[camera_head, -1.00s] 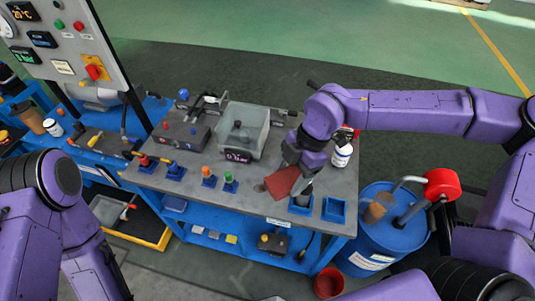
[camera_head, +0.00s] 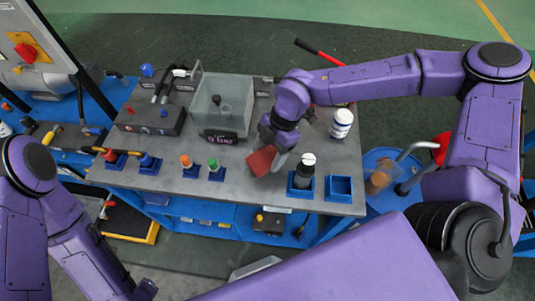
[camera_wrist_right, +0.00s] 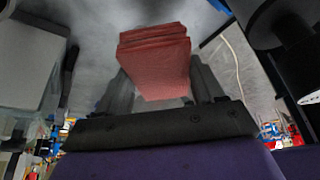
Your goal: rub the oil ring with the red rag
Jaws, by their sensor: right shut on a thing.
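My right gripper (camera_head: 277,147) is shut on the red rag (camera_head: 262,160), above or at the grey worktop, left of a dark bottle. I cannot tell whether the rag touches the top. In the right wrist view the folded rag (camera_wrist_right: 155,60) sits between the two fingers of the gripper (camera_wrist_right: 155,88). I cannot make out the oil ring in either view; the rag and gripper cover part of the worktop. My left arm shows at the left edge, but its gripper is not in view.
A dark bottle with a white top (camera_head: 306,165) stands in a blue holder (camera_head: 300,191); an empty blue holder (camera_head: 339,189) is beside it. A white bottle (camera_head: 341,123) stands behind. A clear tank (camera_head: 222,105) and coloured plugs (camera_head: 186,163) are left of the rag.

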